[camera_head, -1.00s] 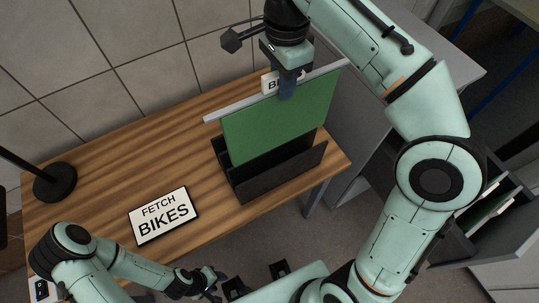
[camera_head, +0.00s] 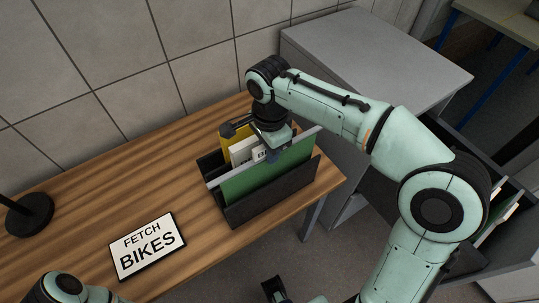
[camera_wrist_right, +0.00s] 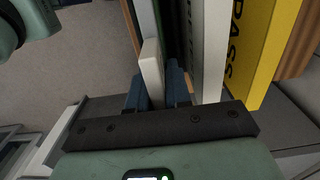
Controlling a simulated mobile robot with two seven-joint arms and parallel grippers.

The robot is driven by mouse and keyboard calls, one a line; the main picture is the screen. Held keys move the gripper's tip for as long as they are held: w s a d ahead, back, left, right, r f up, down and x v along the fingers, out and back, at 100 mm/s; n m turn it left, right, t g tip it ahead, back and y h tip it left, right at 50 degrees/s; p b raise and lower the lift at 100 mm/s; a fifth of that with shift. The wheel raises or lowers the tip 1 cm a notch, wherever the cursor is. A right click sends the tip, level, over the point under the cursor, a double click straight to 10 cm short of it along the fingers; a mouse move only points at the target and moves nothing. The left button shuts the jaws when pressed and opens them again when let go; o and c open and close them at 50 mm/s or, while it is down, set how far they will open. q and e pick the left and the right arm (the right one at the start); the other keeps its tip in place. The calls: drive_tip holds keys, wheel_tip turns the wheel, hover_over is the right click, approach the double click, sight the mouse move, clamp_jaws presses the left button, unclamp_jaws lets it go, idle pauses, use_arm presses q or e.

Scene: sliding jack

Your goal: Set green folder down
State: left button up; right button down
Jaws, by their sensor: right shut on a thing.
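The green folder (camera_head: 272,174) stands upright in the black holder (camera_head: 268,206) on the wooden desk, its light grey top bar (camera_head: 305,142) showing above the holder's sides. My right gripper (camera_head: 272,156) is shut on the top of the folder from above. In the right wrist view the blue fingers of my right gripper (camera_wrist_right: 160,88) close on the pale top edge of the folder (camera_wrist_right: 152,68). The folder's lower part is hidden by the holder's front wall, so I cannot tell whether it touches the bottom.
A white binder (camera_head: 243,151) and a yellow binder (camera_head: 227,134) stand behind the folder in the holder. A sign reading FETCH BIKES (camera_head: 147,246) lies on the desk. A black lamp base (camera_head: 28,214) is at left. A grey cabinet (camera_head: 375,62) stands right of the desk.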

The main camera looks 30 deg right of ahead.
drive_tip(key=shift+f, duration=0.9)
drive_tip(key=shift+f, duration=0.15)
drive_tip(key=c, duration=1.1)
unclamp_jaws()
drive_tip(key=shift+o, duration=0.2)
wheel_tip(320, 180, up, 12)
drive_tip(key=p, duration=0.3)
drive_tip(key=shift+r, duration=0.2)
